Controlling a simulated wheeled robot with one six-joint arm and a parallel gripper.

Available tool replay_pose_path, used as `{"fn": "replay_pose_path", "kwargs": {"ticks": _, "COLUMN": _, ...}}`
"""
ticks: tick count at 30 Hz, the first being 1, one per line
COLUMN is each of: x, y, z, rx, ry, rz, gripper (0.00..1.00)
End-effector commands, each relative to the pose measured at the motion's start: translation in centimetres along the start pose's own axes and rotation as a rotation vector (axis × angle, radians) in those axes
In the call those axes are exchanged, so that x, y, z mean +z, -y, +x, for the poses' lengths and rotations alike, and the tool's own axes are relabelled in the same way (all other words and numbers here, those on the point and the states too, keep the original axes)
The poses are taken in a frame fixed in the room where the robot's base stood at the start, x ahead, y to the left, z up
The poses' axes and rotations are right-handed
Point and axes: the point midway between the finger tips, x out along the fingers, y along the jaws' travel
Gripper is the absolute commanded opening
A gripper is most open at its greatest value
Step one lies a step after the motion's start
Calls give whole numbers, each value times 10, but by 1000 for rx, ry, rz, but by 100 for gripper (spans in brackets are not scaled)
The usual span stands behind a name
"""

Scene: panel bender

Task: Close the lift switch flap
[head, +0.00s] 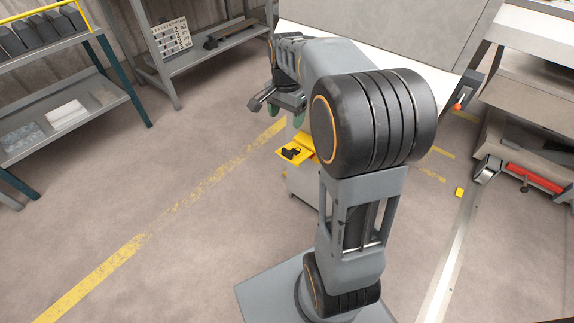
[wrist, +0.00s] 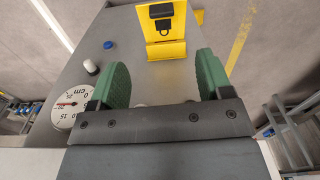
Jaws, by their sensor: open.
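The yellow lift switch flap (wrist: 161,31) is at the top of the wrist view, beyond the fingertips. It carries a black handle-like part, and a fold line separates it from a lower yellow part on the grey panel. In the head view the flap (head: 289,154) juts out to the left from the grey box, so it looks swung open. My gripper (wrist: 161,72) is open and empty, its two green pads apart and short of the flap. In the head view my gripper (head: 289,113) hangs above the flap; the gap is hard to judge.
The grey panel (wrist: 133,65) also bears a round cm dial (wrist: 70,105), a white knob (wrist: 91,66) and a blue button (wrist: 109,44). The floor at left is clear.

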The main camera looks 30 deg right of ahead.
Motion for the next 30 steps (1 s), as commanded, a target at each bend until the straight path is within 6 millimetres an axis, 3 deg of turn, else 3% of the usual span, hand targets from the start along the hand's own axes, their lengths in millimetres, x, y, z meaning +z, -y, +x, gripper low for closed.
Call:
{"fn": "replay_pose_path", "kwargs": {"ticks": 1, "x": -4, "y": 1, "z": 13, "rx": 6, "ry": 4, "rz": 22, "gripper": 72}}
{"fn": "replay_pose_path", "kwargs": {"ticks": 8, "x": -10, "y": 3, "z": 38, "rx": 15, "ry": 12, "rz": 65, "gripper": 72}}
{"fn": "replay_pose_path", "kwargs": {"ticks": 21, "x": -8, "y": 2, "z": 120, "rx": 16, "ry": 13, "rz": 62, "gripper": 72}}
{"fn": "replay_pose_path", "kwargs": {"ticks": 30, "x": -8, "y": 2, "z": 151, "rx": 14, "ry": 11, "rz": 62, "gripper": 72}}
